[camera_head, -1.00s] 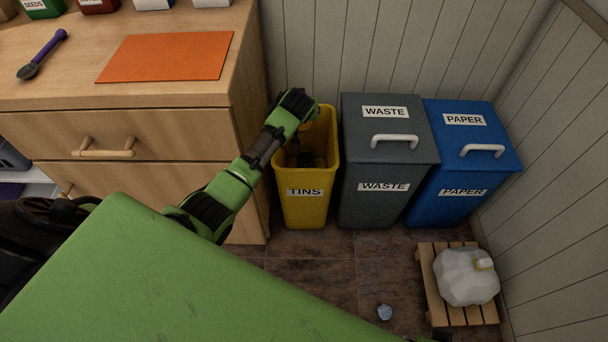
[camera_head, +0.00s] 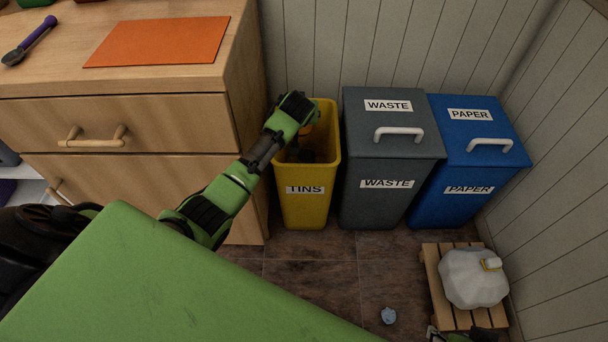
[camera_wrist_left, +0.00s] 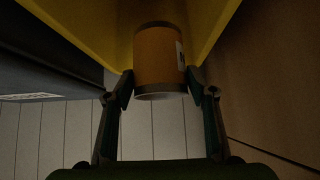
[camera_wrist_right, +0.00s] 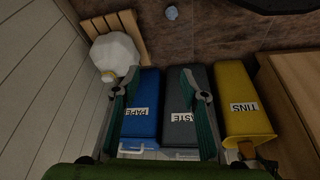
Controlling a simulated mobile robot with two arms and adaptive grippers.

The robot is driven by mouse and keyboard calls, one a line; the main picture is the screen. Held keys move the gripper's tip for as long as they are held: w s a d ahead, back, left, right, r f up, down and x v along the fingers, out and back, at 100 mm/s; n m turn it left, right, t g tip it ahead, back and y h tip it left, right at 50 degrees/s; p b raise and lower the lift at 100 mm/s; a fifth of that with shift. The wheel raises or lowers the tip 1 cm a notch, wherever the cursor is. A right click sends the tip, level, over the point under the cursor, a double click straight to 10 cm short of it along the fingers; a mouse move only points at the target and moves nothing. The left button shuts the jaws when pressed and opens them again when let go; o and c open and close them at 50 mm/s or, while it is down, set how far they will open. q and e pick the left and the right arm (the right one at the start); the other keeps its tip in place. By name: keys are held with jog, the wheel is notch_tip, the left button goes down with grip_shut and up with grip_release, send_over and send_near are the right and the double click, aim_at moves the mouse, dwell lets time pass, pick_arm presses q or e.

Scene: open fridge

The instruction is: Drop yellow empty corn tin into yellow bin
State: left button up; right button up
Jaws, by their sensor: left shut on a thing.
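The yellow bin (camera_head: 306,207), labelled TINS, stands open beside the wooden drawer unit. My left arm reaches over its left rim, and my left gripper (camera_wrist_left: 160,80) points down inside its mouth, mostly hidden in the head view. In the left wrist view that gripper is shut on the yellow-orange corn tin (camera_wrist_left: 158,55), with a finger on each side and yellow bin walls around it. My right gripper (camera_wrist_right: 158,76) is open and empty in the right wrist view. Only a bit of it shows at the bottom right of the head view.
A grey waste bin (camera_head: 385,206) and a blue paper bin (camera_head: 452,205) stand lidded to the right. A crumpled bluish scrap (camera_head: 388,315) lies on the floor. An orange mat (camera_head: 158,42) lies on the counter.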

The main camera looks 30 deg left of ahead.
pick_arm(q)
jog(key=shift+f+b, duration=0.35)
jog(key=shift+f, duration=0.15)
pick_arm(e)
jog(key=shift+w+a+f+t, duration=0.1)
jog(key=shift+w+a+t, duration=0.15)
jog(key=shift+w, duration=0.3)
jog(key=shift+w+a+f+t, duration=0.1)
jog(key=shift+w+t, duration=0.15)
jog(key=shift+w, duration=0.3)
pick_arm(q)
jog(key=o, duration=1.2)
jog(key=v, duration=1.2)
